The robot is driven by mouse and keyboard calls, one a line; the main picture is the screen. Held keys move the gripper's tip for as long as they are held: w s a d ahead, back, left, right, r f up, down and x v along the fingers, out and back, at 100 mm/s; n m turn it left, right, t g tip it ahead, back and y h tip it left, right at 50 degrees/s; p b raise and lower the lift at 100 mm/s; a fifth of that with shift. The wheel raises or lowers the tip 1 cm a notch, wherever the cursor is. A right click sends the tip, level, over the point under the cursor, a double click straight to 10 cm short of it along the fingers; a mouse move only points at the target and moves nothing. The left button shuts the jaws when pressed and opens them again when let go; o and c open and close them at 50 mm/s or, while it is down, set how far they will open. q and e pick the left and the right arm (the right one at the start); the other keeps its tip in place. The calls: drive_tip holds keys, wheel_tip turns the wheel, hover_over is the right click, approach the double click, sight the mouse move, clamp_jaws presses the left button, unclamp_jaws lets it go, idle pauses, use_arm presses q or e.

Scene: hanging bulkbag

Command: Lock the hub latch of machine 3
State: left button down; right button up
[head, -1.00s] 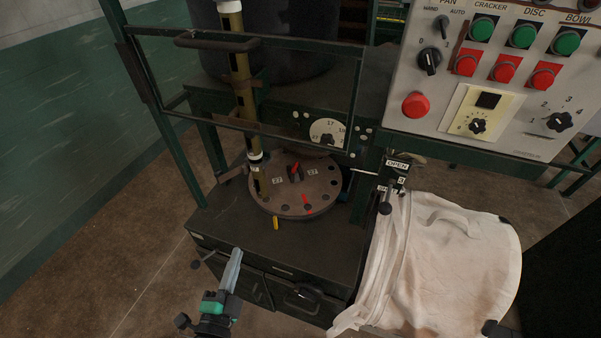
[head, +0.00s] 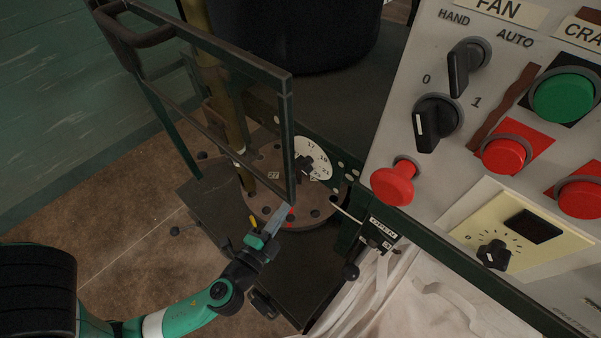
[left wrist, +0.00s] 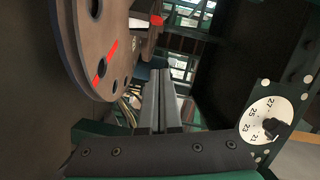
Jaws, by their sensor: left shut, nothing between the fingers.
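The round brown hub disc (head: 325,207) with holes around its rim sits on the machine's dark cabinet, partly behind the guard frame. A red mark (head: 290,213) and a yellow tab (head: 254,223) show near its front edge. My left gripper (head: 281,213) is shut and empty, its tips at the disc's front rim; contact cannot be told. In the left wrist view the shut fingers (left wrist: 161,98) point past the disc (left wrist: 85,45), which has a red stripe (left wrist: 106,62). Which part is the latch cannot be told for sure. My right gripper is out of view.
The green guard frame (head: 284,130) stands close above my left gripper. A white number dial (head: 313,157) is behind the disc. A lever with an OPEN label (head: 383,231), the control panel (head: 400,150) and a white bag (head: 400,305) lie to the right.

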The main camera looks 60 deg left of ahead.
use_arm(q)
drive_tip(key=shift+w+a, duration=0.3)
drive_tip(key=shift+w, duration=0.05)
drive_tip(key=p+x, duration=0.1)
drive_tip(key=x, duration=0.8)
drive_tip(key=shift+r, duration=0.1)
drive_tip(key=a, duration=0.1)
drive_tip(key=s+a+f, duration=0.1)
drive_tip(key=a, duration=0.1)
drive_tip(key=shift+f+p, duration=0.1)
drive_tip(key=shift+p, duration=0.3)
drive_tip(key=shift+a+f, duration=0.1)
drive_tip(key=shift+a, duration=0.15)
